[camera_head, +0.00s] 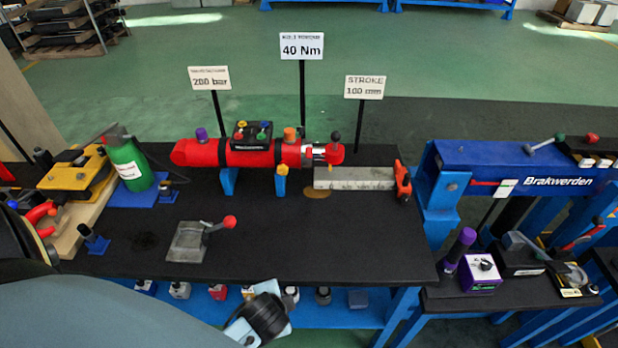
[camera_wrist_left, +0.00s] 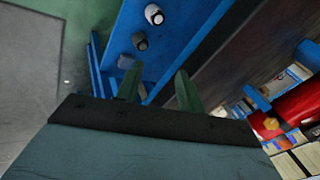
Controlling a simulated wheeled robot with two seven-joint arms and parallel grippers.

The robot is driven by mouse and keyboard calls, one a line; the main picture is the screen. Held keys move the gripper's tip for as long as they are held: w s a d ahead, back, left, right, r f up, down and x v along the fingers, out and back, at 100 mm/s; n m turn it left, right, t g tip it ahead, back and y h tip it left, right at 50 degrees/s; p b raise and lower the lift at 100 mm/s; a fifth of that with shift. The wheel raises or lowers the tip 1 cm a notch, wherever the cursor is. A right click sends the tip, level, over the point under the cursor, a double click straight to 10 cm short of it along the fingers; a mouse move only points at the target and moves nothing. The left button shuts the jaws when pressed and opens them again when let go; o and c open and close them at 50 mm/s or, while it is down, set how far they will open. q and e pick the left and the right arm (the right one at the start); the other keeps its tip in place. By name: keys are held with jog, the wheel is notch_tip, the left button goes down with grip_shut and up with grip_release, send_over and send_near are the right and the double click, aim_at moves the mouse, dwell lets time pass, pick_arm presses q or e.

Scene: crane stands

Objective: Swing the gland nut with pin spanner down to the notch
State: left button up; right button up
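The red cylinder (camera_head: 205,153) lies across the back of the black bench. A silver, collar-like part (camera_head: 312,153) sits near its right end; I take it for the gland nut. A short upright lever with a black knob (camera_head: 335,136) stands at that end and looks like the pin spanner. I cannot make out the notch. My left gripper (camera_head: 265,315) is low at the bench's front edge, well apart from the cylinder. In the left wrist view its two green fingers (camera_wrist_left: 157,85) are spread with nothing between them. My right gripper is not in view.
A grey plate with a red-knobbed lever (camera_head: 187,243) stands on the bench. A green bottle (camera_head: 127,160) is at left, a grey bar (camera_head: 353,178) at right. Three signs, including a 40 Nm sign (camera_head: 302,46), rise behind. The bench's front right is clear.

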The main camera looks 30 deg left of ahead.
pick_arm(q)
jog(key=w+a+r+m+t+y, duration=0.2)
jog(key=w+r+m, duration=0.15)
jog(key=r, duration=0.35)
jog(key=m+t+y+p, duration=0.3)
jog(key=m+t, duration=0.5)
jog(key=m, duration=1.1)
send_near(309, 151)
jog(key=shift+n+y, duration=0.35)
jog(key=shift+y, duration=0.55)
jog(key=x, duration=0.4)
jog(key=f+x, duration=0.1)
jog(key=x, duration=0.3)
jog(key=f+x, duration=0.1)
jog(key=x, duration=0.3)
jog(key=shift+w+d+f+b, duration=0.2)
jog(key=shift+w+d+b, duration=0.05)
jog(key=shift+d+b, duration=0.15)
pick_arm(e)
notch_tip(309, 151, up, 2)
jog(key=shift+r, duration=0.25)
pick_arm(q)
grip_shut()
